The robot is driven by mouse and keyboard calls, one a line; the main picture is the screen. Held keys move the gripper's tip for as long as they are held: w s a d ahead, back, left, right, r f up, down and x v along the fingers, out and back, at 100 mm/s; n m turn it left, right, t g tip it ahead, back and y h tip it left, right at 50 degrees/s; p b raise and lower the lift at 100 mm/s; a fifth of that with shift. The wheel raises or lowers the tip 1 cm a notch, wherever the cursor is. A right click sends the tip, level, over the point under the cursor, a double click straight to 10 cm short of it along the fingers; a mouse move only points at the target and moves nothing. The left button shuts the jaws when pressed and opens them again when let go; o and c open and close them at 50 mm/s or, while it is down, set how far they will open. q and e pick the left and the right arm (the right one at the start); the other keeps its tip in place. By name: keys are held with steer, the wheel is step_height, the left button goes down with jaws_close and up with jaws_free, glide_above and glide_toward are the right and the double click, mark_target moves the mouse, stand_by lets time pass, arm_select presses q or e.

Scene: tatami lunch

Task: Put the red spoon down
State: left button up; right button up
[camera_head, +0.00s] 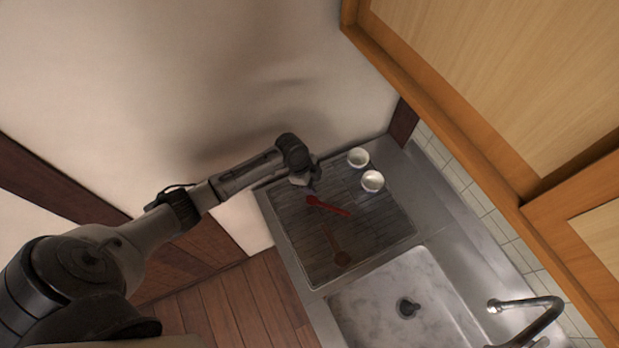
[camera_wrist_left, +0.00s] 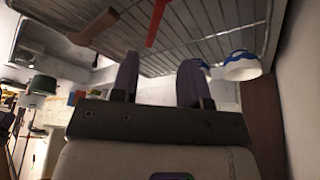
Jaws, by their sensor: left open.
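The red spoon (camera_head: 328,206) lies on the dark slatted draining rack (camera_head: 385,233) beside the sink, its bowl end toward my left gripper. Its red handle also shows in the left wrist view (camera_wrist_left: 156,24), beyond the fingertips. My left gripper (camera_head: 308,180) is over the rack's back-left part, near the spoon's bowl end. In the left wrist view its two fingers (camera_wrist_left: 160,75) stand apart with nothing between them. My right gripper is not in view.
A brown wooden spoon (camera_head: 337,249) lies on the rack nearer the sink. Two white cups (camera_head: 358,157) (camera_head: 372,181) stand at the rack's back right; one shows blue marks in the left wrist view (camera_wrist_left: 242,67). The metal sink (camera_head: 440,290) and tap (camera_head: 530,305) are at lower right. Wooden cabinets (camera_head: 490,110) overhang the right.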

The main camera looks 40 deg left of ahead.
arm_select(q)
steer(key=s+d+n+y, duration=0.1)
steer(key=s+d+n, duration=0.1)
steer(key=s+d, duration=0.45)
steer(key=s+d+n, duration=0.2)
steer(key=s+d, duration=0.1)
steer(key=s, duration=0.6)
steer(key=s+a+r+n+t+y, duration=0.1)
steer(key=s+r+n+t+y, duration=0.1)
steer(key=s+r+n, duration=0.5)
steer(key=s, duration=0.4)
steer(key=shift+s+y, duration=0.2)
steer(key=shift+y, duration=0.1)
steer(key=shift+r, duration=0.1)
